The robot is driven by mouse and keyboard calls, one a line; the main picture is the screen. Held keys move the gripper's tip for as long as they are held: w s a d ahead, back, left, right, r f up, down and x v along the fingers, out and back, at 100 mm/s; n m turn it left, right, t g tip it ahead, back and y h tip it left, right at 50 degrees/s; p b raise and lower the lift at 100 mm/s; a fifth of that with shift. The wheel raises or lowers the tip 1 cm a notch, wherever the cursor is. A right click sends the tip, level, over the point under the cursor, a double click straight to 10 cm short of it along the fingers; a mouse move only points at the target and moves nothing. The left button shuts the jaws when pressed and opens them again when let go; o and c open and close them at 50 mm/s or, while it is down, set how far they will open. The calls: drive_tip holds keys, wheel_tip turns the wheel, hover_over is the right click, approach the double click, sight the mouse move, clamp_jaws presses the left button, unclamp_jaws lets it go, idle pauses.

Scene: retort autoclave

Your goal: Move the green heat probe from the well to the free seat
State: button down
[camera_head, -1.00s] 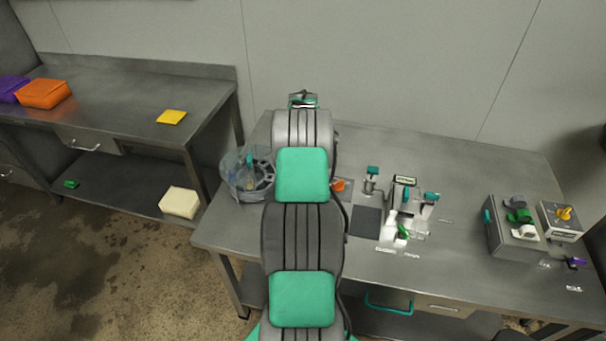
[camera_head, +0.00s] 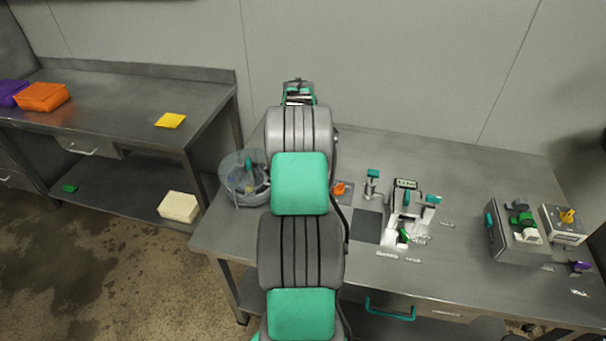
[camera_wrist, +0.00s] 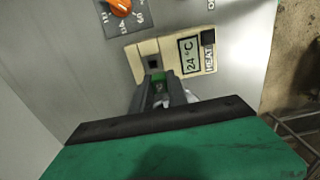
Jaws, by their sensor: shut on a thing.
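In the wrist view, my gripper (camera_wrist: 162,92) is shut on a small green piece (camera_wrist: 158,86), which looks like the green heat probe; the fingers hide most of it. The fingers are over a cream plate (camera_wrist: 140,52) on a grey metal panel. I cannot tell whether the probe's lower end is inside an opening. Beside it are a "24 °C" display (camera_wrist: 190,56) and a dark HEAT button (camera_wrist: 208,37). In the head view, my arm hides the fingers and probe.
An orange dial knob (camera_wrist: 121,7) is close to the plate. In the head view, a clear round vessel (camera_head: 232,180) stands left of my arm. A white-and-grey fixture (camera_head: 405,210) and a grey box with coloured knobs (camera_head: 508,240) stand to the right.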

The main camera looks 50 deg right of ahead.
drive_tip(key=w+a+r+b, duration=0.3)
drive_tip(key=a+r, duration=0.5)
drive_tip(key=a, duration=0.4)
drive_tip(key=shift+a, duration=0.15)
drive_tip(key=shift+a, duration=0.1)
